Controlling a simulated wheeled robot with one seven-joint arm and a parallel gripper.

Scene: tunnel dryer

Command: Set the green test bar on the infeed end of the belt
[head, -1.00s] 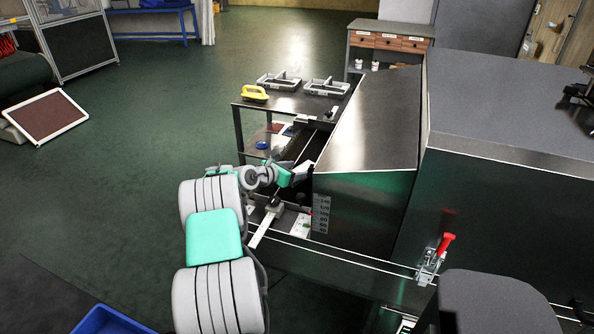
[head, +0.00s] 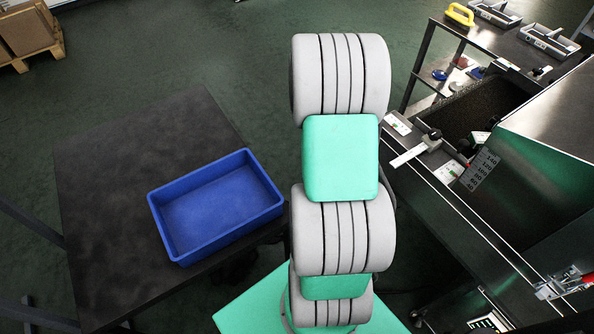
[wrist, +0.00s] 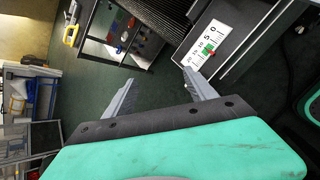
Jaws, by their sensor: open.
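I cannot make out the green test bar in either current view. The dark belt (head: 478,112) shows at the right of the head view, in the open infeed trough beside the metal hood. A dark ribbed surface at the top of the wrist view (wrist: 168,14) looks like the same belt. My gripper (wrist: 158,76) is open in the wrist view, with nothing between its fingers and green floor beyond them. In the head view my gripper is out of sight; only my arm shows.
An empty blue bin (head: 160,224) sits on a dark table (head: 105,180) at the left. The hood (head: 545,125) and a red-handled clamp (head: 566,281) stand at the right. A yellow-handled tool (head: 459,14) and grey trays (head: 549,41) lie on a far cart. Floor between is clear.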

